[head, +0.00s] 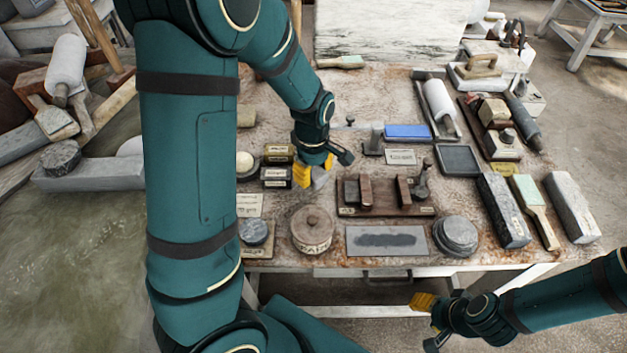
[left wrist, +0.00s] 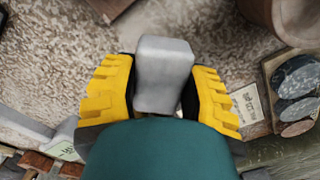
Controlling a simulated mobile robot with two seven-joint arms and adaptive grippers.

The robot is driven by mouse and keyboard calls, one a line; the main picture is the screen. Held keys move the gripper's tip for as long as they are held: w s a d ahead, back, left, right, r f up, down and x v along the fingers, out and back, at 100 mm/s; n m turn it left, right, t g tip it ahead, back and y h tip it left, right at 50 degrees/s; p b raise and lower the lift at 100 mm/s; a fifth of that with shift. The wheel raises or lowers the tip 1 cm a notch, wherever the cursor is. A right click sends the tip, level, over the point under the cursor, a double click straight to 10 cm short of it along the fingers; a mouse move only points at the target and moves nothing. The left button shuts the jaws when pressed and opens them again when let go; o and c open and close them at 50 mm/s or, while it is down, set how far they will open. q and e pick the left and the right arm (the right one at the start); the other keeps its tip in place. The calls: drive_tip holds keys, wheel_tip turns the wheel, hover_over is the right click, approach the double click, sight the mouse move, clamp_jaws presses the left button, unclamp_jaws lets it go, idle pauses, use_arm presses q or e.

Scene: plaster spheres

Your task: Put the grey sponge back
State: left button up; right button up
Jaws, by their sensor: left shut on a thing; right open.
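The grey sponge (left wrist: 163,72) is a pale grey block with rounded edges. My left gripper (left wrist: 163,85) is shut on it, with a yellow finger on either side. In the head view my left gripper (head: 314,172) hangs over the left middle of the table, and part of the grey sponge (head: 321,179) shows beside the yellow fingers. It appears held above the tabletop; the exact height is hard to tell. My right gripper (head: 428,322) is open and empty in front of the table's front edge.
A lidded pot (head: 312,231) and a wooden rack (head: 386,196) stand near the left gripper. Small labelled boxes (head: 276,177) are just left of it. A dark square tray (head: 460,159), a blue block (head: 407,132) and a white card (head: 400,157) lie to the right. The tabletop is crowded.

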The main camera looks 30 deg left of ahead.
sight(313, 181)
use_arm(q)
drive_tip(key=shift+f+b, duration=0.35)
drive_tip(key=shift+f, duration=1.15)
drive_tip(key=shift+f, duration=0.2)
drive_tip(key=o, duration=1)
drive_tip(key=shift+c, duration=0.2)
drive_tip(key=shift+r, duration=0.1)
wheel_tip(313, 181, up, 11)
drive_tip(key=p, duration=0.3)
drive_tip(key=shift+w+a, duration=0.1)
drive_tip(key=shift+r+p, duration=0.3)
drive_tip(key=shift+r, duration=0.3)
